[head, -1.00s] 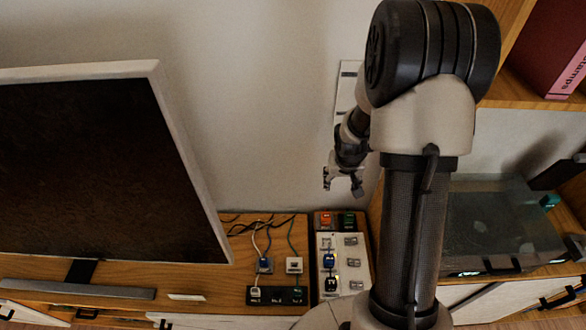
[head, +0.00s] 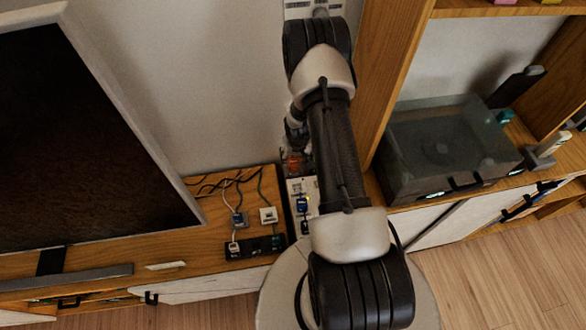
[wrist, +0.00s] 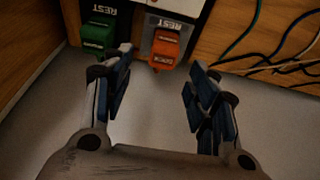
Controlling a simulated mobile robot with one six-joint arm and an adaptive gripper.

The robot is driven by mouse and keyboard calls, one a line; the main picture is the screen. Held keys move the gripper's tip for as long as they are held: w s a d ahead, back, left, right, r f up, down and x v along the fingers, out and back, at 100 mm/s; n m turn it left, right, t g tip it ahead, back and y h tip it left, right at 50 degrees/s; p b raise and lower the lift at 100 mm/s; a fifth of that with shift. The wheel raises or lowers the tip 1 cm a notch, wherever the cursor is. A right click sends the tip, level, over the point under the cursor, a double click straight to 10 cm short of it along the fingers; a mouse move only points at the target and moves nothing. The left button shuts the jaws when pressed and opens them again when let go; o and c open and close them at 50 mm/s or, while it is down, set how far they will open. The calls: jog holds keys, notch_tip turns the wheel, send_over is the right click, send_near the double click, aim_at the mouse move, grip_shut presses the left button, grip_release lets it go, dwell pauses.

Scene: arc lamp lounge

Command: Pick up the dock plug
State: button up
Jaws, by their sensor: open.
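The dock plug is an orange block (wrist: 166,47) with dark, partly legible lettering, at a place marked REST in the wrist view. It also shows as a small orange patch (head: 294,164) in the head view, partly covered by my arm. My gripper (wrist: 161,72) is open and empty. In the wrist view the orange plug lies just beyond the gap between the fingertips, and I see no contact. In the head view my gripper (head: 297,136) is small and dark, close above the orange plug.
A green plug (wrist: 97,38) sits at another REST place, close to my left finger. Loose cables (wrist: 265,50) lie at the right. A black socket strip (head: 255,247) and a television (head: 70,140) are left of my arm. A glass-lidded box (head: 440,150) is at right.

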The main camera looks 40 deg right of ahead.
aim_at(293, 162)
jog(key=shift+w+d+f, duration=0.1)
jog(key=shift+w+f, duration=0.1)
jog(key=shift+f, duration=0.5)
jog(key=b+x, duration=0.2)
jog(key=x, duration=0.1)
jog(key=b+x, duration=0.1)
jog(key=shift+s+a+f, duration=0.15)
jog(key=shift+a+f, duration=0.15)
jog(key=shift+f, duration=0.1)
jog(key=shift+d+f, duration=0.1)
jog(key=shift+f, duration=0.15)
jog(key=shift+c, duration=0.3)
jog(key=c, duration=1.1)
jog(key=shift+r, duration=0.15)
jog(key=shift+c, duration=0.2)
